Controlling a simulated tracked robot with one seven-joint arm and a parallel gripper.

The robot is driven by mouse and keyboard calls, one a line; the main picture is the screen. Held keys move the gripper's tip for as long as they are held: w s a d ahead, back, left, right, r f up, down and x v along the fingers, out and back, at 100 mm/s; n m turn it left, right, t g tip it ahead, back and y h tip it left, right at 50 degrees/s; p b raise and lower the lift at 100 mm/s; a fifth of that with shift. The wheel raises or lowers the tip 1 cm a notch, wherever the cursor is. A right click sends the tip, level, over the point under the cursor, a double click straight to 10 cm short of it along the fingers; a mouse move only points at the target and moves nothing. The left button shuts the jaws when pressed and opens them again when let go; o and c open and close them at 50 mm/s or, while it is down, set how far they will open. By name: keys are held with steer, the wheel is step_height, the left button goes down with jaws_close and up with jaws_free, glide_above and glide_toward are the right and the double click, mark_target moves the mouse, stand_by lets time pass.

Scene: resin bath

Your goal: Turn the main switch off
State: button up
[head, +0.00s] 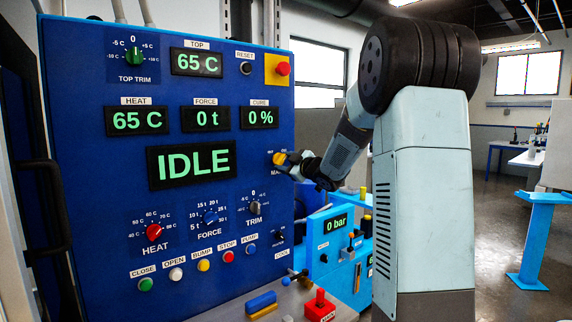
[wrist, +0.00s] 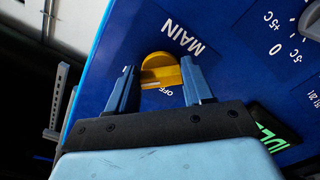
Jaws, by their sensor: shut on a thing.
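The main switch is a yellow rotary knob (wrist: 162,70) on the blue panel (wrist: 222,75), next to the white MAIN lettering. An OFF mark shows beside the knob in the wrist view. My gripper (wrist: 160,80) has one finger on each side of the knob and is shut on it. In the head view my gripper (head: 289,161) reaches the panel's right edge from the right. The yellow knob (head: 279,158) is partly covered by the fingers there, and the MAIN label is partly hidden. I cannot tell exactly which mark the knob points to.
The large display (head: 192,163) reads IDLE. The red stop button (head: 283,69) on its yellow plate is above the switch. The TRIM dial (head: 255,208) is below left. A blue unit with a 0 bar display (head: 337,223) stands below my arm.

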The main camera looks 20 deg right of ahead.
steer(key=shift+a+f+n, duration=0.1)
steer(key=shift+n, duration=0.2)
steer(key=n, duration=0.3)
steer(key=shift+n, duration=0.4)
steer(key=n, duration=0.4)
steer(key=shift+n, duration=0.3)
steer(key=n, duration=0.4)
steer(key=shift+r+n, duration=0.2)
steer(key=shift+n, duration=2.2)
steer(key=o, duration=1)
steer(key=shift+r, duration=0.2)
